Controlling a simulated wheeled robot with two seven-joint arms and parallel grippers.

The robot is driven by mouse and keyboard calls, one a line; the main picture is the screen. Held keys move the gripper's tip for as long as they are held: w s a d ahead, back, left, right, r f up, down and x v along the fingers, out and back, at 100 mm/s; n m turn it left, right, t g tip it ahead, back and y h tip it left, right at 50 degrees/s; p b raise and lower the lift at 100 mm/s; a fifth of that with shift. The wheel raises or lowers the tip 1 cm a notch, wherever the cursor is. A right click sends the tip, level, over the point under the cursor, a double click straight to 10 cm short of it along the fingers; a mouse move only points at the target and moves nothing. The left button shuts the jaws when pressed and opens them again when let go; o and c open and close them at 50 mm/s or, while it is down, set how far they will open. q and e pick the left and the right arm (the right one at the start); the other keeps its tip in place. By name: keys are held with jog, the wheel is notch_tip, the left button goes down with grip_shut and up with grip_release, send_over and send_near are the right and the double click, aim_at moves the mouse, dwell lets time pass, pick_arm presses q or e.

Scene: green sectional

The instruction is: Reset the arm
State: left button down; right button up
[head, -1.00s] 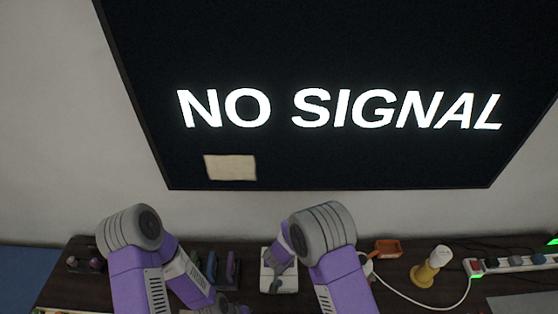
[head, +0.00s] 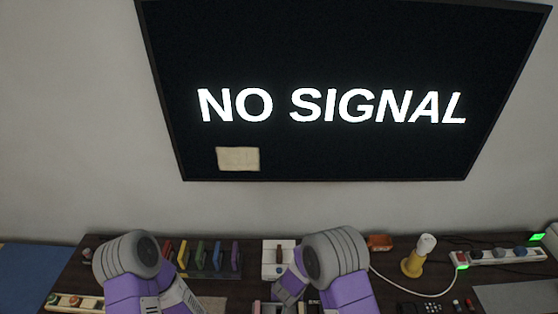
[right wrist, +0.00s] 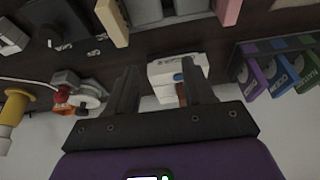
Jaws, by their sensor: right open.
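My right gripper (right wrist: 158,88) shows in the right wrist view with its two dark fingers apart and nothing between them. A white device with a blue spot (right wrist: 165,70) lies beyond the fingertips; I cannot tell how far off. In the head view both my purple and grey arms show at the bottom, the left arm (head: 130,258) and the right arm (head: 336,258), bent at their grey joints. Neither gripper's fingers can be made out there. My left gripper is out of view.
A dark table (head: 350,290) runs along the wall under a screen (head: 330,60) reading NO SIGNAL. On it stand a row of coloured cases (head: 218,258), a white device (head: 280,258), an orange tray (head: 380,242), a yellow lamp-like object (head: 412,262) and a power strip (head: 500,257).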

jog(key=s+d+f+m+g+y, duration=0.15)
jog(key=s+d, duration=0.25)
jog(key=s, duration=0.4)
jog(key=s+d+f+m+g+y, duration=0.1)
jog(key=s+d+g+y, duration=0.2)
jog(key=s, duration=0.5)
pick_arm(q)
notch_tip(320, 180, down, 14)
jog(key=w+b, duration=0.1)
jog(key=b, duration=1.2)
jog(key=shift+w+b, duration=0.25)
jog(key=shift+b, duration=0.1)
pick_arm(e)
notch_tip(320, 180, down, 13)
jog(key=t, duration=0.1)
jog(key=shift+s+d+f, duration=0.15)
jog(key=shift+s+f, duration=0.05)
jog(key=shift+s, duration=0.25)
